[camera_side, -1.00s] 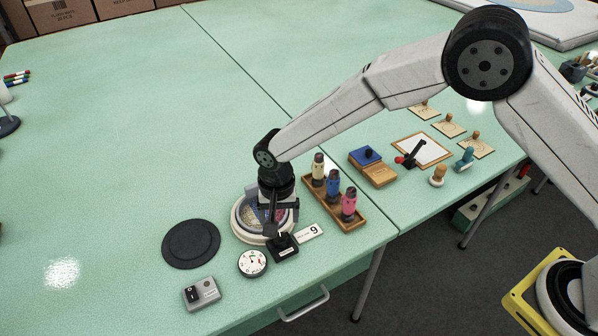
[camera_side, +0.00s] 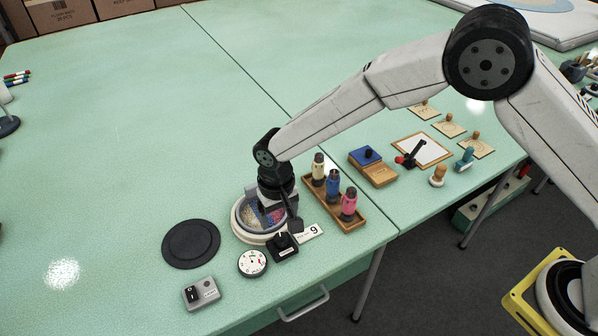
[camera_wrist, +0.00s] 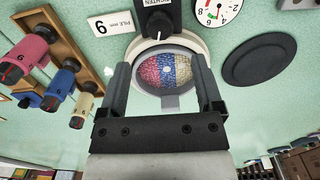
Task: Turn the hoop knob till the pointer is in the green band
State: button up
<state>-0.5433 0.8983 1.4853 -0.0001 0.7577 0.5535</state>
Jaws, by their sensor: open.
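The hoop (camera_side: 238,226) is a white ring around a tufted patch in red, blue and cream. It also shows in the wrist view (camera_wrist: 198,48). The black hoop knob (camera_side: 281,238) sits on a dark block at its front right edge, and shows at the top of the wrist view (camera_wrist: 158,24). The round white gauge (camera_side: 252,263) has red and green marks; its face is cut off in the wrist view (camera_wrist: 217,10), and I cannot tell where the pointer stands. My gripper (camera_wrist: 164,72) is open over the hoop, its fingers apart with nothing between them.
A tray (camera_side: 352,221) with several coloured bottles stands right of the hoop. A black disc (camera_side: 191,243) lies left, and a grey switch box (camera_side: 201,293) sits front left. The table behind is clear.

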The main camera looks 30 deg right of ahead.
aim_at(280, 237)
jog(key=shift+f, duration=3.65)
grip_shut()
jog(key=shift+m, duration=1.5)
grip_release()
